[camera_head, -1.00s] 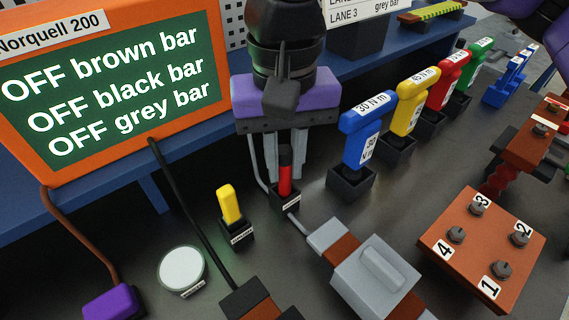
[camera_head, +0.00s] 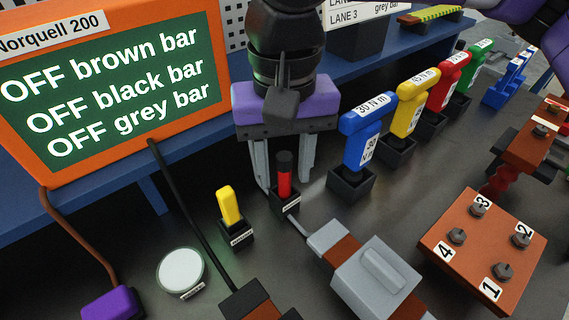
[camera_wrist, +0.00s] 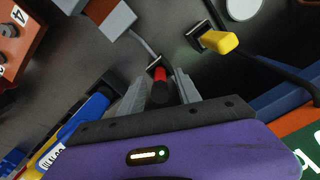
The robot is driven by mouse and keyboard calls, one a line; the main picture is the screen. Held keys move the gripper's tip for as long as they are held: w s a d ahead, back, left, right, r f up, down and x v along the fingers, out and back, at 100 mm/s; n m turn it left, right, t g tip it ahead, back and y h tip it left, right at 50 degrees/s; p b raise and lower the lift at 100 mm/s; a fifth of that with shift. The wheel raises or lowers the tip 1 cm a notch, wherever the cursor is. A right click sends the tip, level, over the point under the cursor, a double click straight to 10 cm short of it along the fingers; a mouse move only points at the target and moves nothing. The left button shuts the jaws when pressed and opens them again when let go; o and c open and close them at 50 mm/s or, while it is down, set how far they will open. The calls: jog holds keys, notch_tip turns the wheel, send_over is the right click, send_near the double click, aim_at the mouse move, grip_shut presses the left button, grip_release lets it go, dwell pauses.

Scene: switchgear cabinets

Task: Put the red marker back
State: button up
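The red marker (camera_head: 284,183), with a black upper end, stands upright in a small black labelled holder (camera_head: 286,203) on the dark bench. In the wrist view the marker (camera_wrist: 160,78) lies between my gripper's two fingers, with a gap on each side. My gripper (camera_head: 284,178) is open, its grey fingers pointing down on either side of the marker. The lower end of the marker is hidden inside the holder.
A yellow marker (camera_head: 230,206) stands in its own holder to the left. A blue torque tool (camera_head: 362,142) stands close on the right. A grey block (camera_head: 377,278) and a cable lie in front. The orange-framed screen (camera_head: 115,85) is at left.

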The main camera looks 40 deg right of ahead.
notch_tip(320, 180, up, 12)
jog(key=shift+r+p, duration=0.1)
jog(key=shift+p, duration=0.45)
